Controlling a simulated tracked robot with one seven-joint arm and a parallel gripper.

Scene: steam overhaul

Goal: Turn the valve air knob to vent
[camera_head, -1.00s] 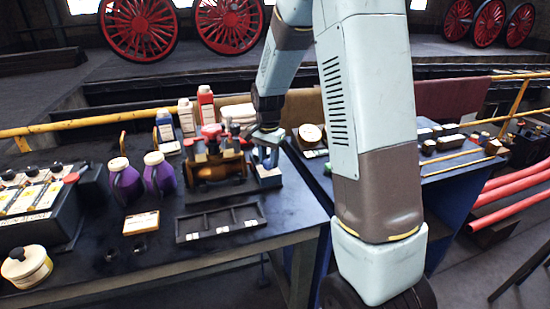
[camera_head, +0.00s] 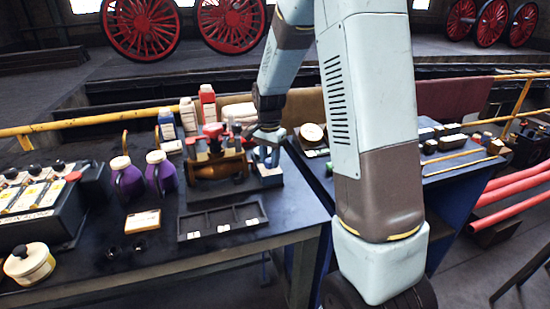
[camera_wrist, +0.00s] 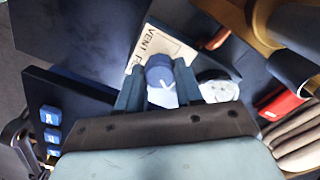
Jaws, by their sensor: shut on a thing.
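The air knob (camera_wrist: 158,74) is a blue cap with a pale mark, seen in the wrist view beside a cream label plate (camera_wrist: 178,48) that reads VENT, with its other lettering partly hidden. My gripper (camera_wrist: 158,90) has one finger on each side of the knob and is shut on it. In the head view my gripper (camera_head: 267,156) is at the right end of the brass valve body (camera_head: 216,167), over a small pale-blue block. The knob itself is too small to make out there, and its exact angle cannot be told.
A black compartment tray (camera_head: 222,231) lies in front of the valve. Purple jugs (camera_head: 160,176) stand to its left, with several bottles (camera_head: 207,103) behind. A white round part (camera_wrist: 218,87) and a red part (camera_wrist: 283,103) are close right of my fingers.

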